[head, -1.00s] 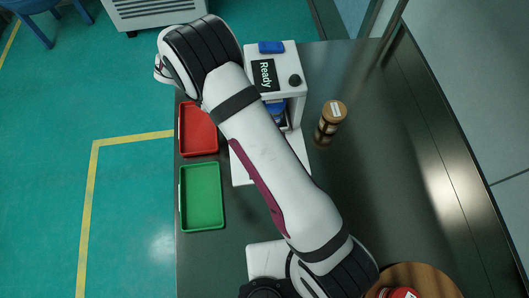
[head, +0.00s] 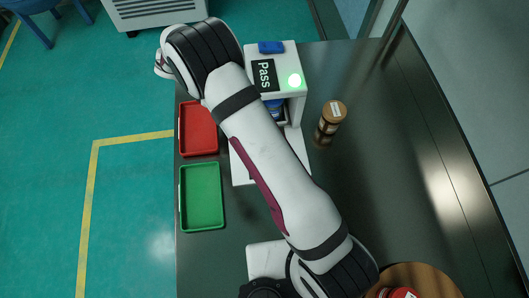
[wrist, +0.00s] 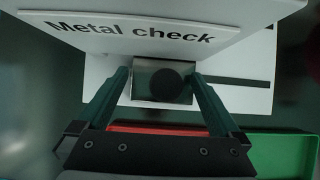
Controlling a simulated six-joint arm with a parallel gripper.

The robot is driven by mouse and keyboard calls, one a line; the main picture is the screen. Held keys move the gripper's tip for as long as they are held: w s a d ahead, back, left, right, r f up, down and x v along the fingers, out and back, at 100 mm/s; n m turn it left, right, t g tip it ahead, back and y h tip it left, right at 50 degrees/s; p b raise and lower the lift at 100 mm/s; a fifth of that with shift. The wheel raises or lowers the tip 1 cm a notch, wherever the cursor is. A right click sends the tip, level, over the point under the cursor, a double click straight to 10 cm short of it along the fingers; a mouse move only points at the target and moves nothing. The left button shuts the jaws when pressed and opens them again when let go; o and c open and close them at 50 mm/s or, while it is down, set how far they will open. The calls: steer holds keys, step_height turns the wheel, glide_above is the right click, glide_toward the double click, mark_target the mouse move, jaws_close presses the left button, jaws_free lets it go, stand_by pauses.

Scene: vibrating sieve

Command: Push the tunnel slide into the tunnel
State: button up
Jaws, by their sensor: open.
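The white metal-check machine (head: 290,87) stands at the back of the table. Its screen reads "Pass" and its round lamp glows green. The slide, with a blue and white item (head: 274,105) on it, sits mostly inside the tunnel, partly hidden behind my arm. In the wrist view, a grey block with a dark round knob (wrist: 165,82), apparently the slide's front end, shows just below the "Metal check" panel (wrist: 130,35). My gripper (wrist: 160,78) is open, with one finger on each side of this block. Whether they touch it is unclear. My gripper is hidden in the head view.
A red tray (head: 198,152) and a green tray (head: 182,200) lie along the table's left edge. A brown jar (head: 331,120) stands right of the machine. A blue object (head: 271,47) lies on the machine's top.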

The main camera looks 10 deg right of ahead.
steer(key=v, duration=0.9)
steer(key=s+d+r+m+t+y, duration=0.2)
steer(key=s+d+r+m+y, duration=0.3)
steer(key=r+m, duration=0.35)
steer(key=s+d+r+m+t+y, duration=0.2)
steer(key=s+d+r+m, duration=0.5)
steer(key=r, duration=0.3)
steer(key=s+f+m+g, duration=0.2)
steer(key=s+f+m, duration=0.1)
steer(key=s, duration=0.5)
steer(key=s+f+m+g+y, duration=0.1)
steer(key=s+f+m, duration=0.3)
steer(key=s, duration=0.4)
steer(key=shift+s+d+f+m+g, duration=0.25)
steer(key=shift+s+m+g, duration=0.15)
steer(key=shift+m+g, duration=0.2)
